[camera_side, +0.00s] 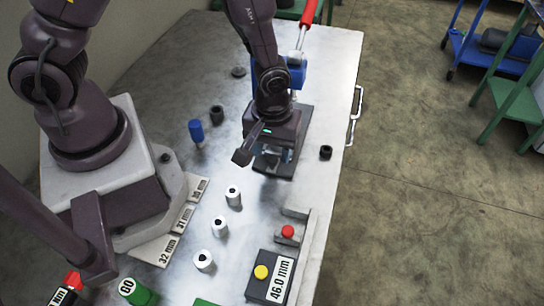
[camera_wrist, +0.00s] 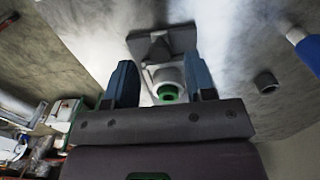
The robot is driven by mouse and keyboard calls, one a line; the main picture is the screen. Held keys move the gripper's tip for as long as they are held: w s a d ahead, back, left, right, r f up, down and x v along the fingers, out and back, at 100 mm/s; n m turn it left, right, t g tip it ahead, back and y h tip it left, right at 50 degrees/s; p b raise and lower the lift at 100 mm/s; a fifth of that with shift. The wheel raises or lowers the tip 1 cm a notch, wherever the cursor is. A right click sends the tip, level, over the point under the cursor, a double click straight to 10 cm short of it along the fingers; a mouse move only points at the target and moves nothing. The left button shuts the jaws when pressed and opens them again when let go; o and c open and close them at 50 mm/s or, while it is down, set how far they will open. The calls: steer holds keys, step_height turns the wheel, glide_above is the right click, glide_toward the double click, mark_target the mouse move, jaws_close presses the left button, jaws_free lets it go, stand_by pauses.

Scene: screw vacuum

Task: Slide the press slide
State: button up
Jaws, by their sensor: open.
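The press stands towards the back of the table, with a blue body (camera_side: 297,72), a red-gripped lever (camera_side: 308,13) and a dark base plate (camera_side: 288,160). My gripper (camera_side: 272,156) points down in front of it, over the base plate, and my arm hides much of the press. In the wrist view my gripper (camera_wrist: 160,68) is open, its two blue-grey fingers apart. A white round part with a green ring (camera_wrist: 168,91) shows between the fingers. I cannot tell whether either finger touches it. The press slide itself cannot be made out clearly.
Several white cylinders (camera_side: 233,196) stand in a row at the front. A blue-topped part (camera_side: 196,131) and dark round parts (camera_side: 217,113) stand left of the press. A yellow-button box (camera_side: 262,272) and a red button (camera_side: 288,231) sit near the right edge.

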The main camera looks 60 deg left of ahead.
mark_target(272, 158)
steer(key=shift+f, duration=1.7)
jaws_close()
steer(key=shift+w+a, duration=0.1)
